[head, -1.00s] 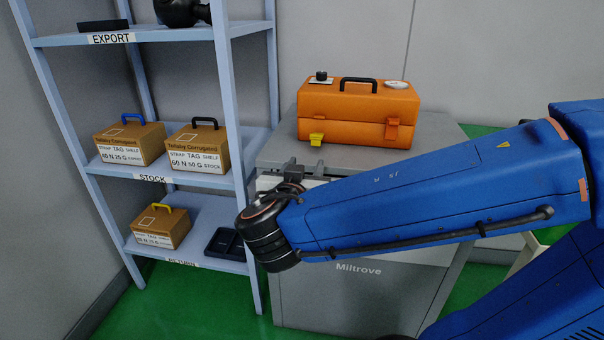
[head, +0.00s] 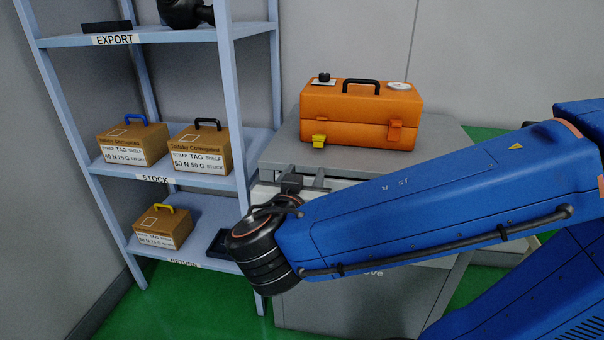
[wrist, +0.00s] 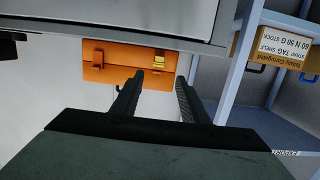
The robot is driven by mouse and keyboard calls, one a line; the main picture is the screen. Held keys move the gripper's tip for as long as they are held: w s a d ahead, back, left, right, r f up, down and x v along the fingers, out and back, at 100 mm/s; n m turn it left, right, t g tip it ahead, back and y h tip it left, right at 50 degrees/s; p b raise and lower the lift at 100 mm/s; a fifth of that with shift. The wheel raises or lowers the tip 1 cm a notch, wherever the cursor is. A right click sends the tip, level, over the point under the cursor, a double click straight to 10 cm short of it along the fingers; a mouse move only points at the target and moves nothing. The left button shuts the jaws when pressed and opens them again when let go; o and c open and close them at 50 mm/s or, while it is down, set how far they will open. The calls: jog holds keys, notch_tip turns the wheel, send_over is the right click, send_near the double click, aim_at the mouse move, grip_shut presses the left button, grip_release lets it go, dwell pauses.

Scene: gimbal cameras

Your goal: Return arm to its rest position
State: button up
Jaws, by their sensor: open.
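My blue arm (head: 430,205) reaches from the right edge of the head view to a black wrist joint in front of the grey cabinet (head: 360,300). My gripper (head: 305,182) shows only partly behind the wrist, near the cabinet's front edge and below the orange case (head: 358,112). In the wrist view my gripper (wrist: 159,79) has its two dark fingers apart with nothing between them. The orange case (wrist: 105,70) shows beyond the fingers there. In the head view it stands upright on the cabinet top, apart from my gripper.
A pale blue shelf rack (head: 222,95) stands at the left, close to my wrist. It holds a blue-handled box (head: 133,147), a black-handled box (head: 200,150), a yellow-handled box (head: 162,228) and a dark tray (head: 217,243). Green floor shows in front.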

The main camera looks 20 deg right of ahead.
jog(key=s+d+f+n+g+y, duration=0.3)
jog(key=s+d+f+g, duration=0.65)
jog(key=f, duration=0.25)
jog(key=shift+s+a+f+n+t+y, duration=0.35)
jog(key=shift+a+n+y, duration=0.3)
jog(key=shift+y, duration=0.4)
jog(key=shift+s+a+f+n+y, duration=0.1)
jog(key=shift+s+a+n+y, duration=0.5)
jog(key=shift+y, duration=0.4)
jog(key=shift+s+a+f+n+t+y, duration=0.2)
jog(key=shift+s+a+f+n+y, duration=0.1)
jog(key=shift+a+n+y, duration=0.6)
jog(key=shift+d, duration=0.15)
jog(key=shift+c, duration=0.6)
